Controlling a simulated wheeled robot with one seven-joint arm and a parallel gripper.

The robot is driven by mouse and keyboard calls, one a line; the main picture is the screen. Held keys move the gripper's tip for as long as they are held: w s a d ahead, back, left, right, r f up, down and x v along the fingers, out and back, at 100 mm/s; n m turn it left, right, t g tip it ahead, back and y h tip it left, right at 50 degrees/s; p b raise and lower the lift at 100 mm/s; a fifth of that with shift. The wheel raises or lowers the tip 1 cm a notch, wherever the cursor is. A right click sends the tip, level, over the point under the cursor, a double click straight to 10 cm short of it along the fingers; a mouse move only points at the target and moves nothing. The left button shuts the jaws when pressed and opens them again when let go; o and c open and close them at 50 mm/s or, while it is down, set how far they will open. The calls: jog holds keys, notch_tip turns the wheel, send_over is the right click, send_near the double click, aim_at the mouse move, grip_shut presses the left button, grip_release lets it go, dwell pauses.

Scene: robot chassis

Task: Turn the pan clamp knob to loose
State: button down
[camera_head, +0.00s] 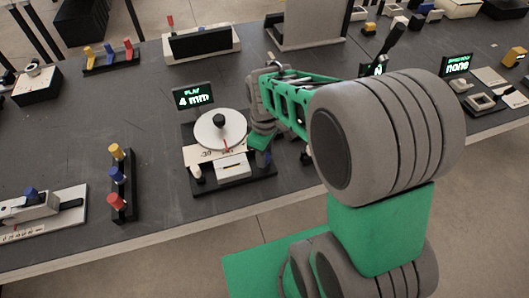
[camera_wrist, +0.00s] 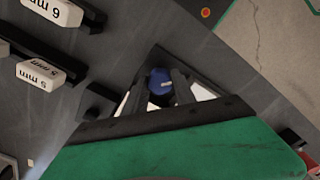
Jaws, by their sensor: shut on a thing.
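A blue knob (camera_wrist: 160,82) with a pale mark on top sits between my gripper's fingers (camera_wrist: 161,92) in the wrist view. The fingers are shut on it. No label on it can be read, so I cannot tell which clamp setting it shows. In the head view my gripper (camera_head: 261,140) is at the right side of a black device base (camera_head: 243,188). The device carries a round white dial (camera_head: 206,136) with a black knob (camera_head: 220,121) on top.
A green-lit display (camera_head: 194,97) behind the dial reads "PLAY 4 mm". A rack with yellow, blue and red pegs (camera_head: 121,183) stands to the left. White blocks marked in mm (camera_wrist: 40,75) lie near my gripper in the wrist view. The table's front edge is close by.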

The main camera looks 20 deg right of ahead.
jog(key=n, duration=0.4)
jog(key=shift+n+p, duration=0.3)
jog(key=shift+p, duration=0.05)
jog(key=n, duration=0.4)
dwell(0.4)
jog(key=c, duration=1)
grip_release()
notch_tip(320, 180, up, 8)
jog(key=shift+f, duration=0.1)
